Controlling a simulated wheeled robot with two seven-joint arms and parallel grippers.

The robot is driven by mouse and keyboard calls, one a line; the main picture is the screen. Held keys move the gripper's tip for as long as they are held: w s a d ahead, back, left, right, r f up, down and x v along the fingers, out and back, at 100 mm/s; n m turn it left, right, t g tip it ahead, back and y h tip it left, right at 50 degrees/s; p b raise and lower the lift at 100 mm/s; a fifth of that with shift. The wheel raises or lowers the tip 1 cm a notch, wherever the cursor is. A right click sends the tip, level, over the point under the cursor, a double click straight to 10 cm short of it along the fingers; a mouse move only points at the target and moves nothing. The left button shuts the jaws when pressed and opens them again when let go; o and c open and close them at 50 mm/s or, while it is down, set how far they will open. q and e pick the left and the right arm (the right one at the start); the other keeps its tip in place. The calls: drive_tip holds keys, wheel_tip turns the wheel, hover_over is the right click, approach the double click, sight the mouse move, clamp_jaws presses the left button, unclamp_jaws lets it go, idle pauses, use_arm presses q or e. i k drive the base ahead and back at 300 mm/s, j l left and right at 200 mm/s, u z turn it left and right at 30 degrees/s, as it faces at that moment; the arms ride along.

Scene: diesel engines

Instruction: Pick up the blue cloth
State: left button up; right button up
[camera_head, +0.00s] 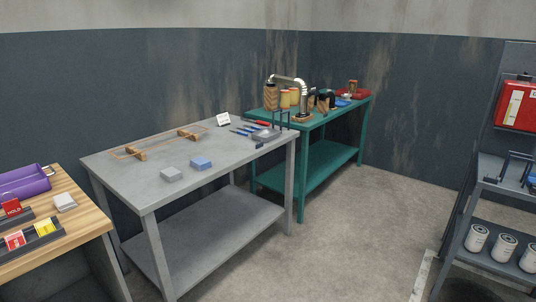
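A folded blue cloth (201,165) lies flat on the grey metal table (140,182), near its front edge. A similar folded grey cloth (171,175) lies just left of it, with a small gap between them. Nothing covers the blue cloth. Neither of my grippers is in view.
The grey table also bears a wooden-ended frame (135,153), a small white sign (223,119), hand tools (245,131) and a grey tray with dark handles (266,135). A teal bench (318,122) stands behind, a wooden bench (75,198) at left, shelving (500,173) at right. Middle floor is clear.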

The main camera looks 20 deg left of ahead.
sight(200, 163)
drive_tip(key=i+l+u, duration=0.1)
drive_tip(key=i, duration=0.6)
drive_tip(key=i+l+u, duration=0.1)
drive_tip(key=i, duration=0.55)
drive_tip(key=l, duration=0.1)
